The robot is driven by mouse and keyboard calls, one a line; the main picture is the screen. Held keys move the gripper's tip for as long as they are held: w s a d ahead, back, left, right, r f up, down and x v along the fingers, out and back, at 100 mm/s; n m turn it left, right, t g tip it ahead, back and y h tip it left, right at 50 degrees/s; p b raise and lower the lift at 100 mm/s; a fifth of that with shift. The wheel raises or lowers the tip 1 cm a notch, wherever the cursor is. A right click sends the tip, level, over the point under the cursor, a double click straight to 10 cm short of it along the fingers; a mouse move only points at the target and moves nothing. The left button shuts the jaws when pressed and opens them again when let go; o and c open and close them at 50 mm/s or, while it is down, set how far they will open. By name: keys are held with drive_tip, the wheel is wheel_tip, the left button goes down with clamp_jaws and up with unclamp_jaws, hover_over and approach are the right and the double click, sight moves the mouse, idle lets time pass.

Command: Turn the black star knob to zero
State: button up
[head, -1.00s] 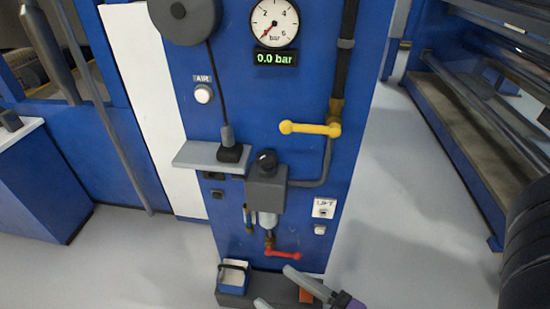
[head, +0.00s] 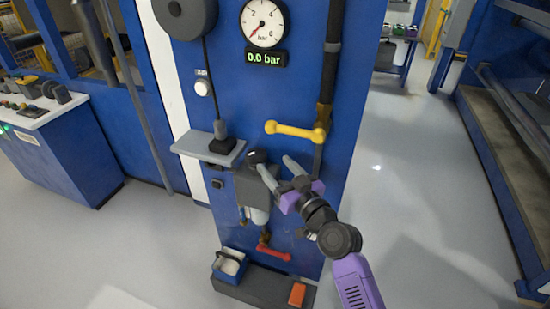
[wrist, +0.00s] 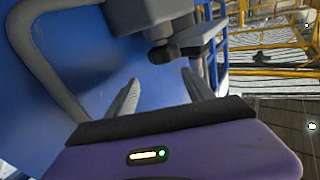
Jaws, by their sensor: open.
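The black star knob (head: 258,157) sits on top of the grey regulator block (head: 258,188) on the blue panel. The gauge (head: 265,23) above has its needle near the low end, and its display (head: 266,57) reads 0.0 bar. My gripper (head: 275,166) is open and empty, its two grey fingers pointing at the knob from the right and front. One fingertip overlaps the block just below the knob in the head view; contact cannot be told. In the wrist view a dark round knob (wrist: 163,53) lies ahead, beyond the spread fingertips (wrist: 161,80).
A yellow lever (head: 296,131) on the pipe is above right of the knob. A grey shelf (head: 208,148) with a black-based fitting juts out at left. A red lever (head: 272,253) and a small bin (head: 229,265) are below. Open floor lies to the right.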

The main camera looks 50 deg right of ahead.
sight(261, 160)
drive_tip(key=shift+w+a+f+n+y+p, duration=0.35)
drive_tip(key=shift+w+f+n+y, duration=0.1)
drive_tip(key=shift+w+n, duration=0.2)
drive_tip(key=p+x, duration=0.2)
drive_tip(key=x, duration=0.4)
drive_tip(key=shift+w+f, duration=0.2)
drive_tip(key=shift+w, duration=0.1)
drive_tip(key=c, duration=1.1)
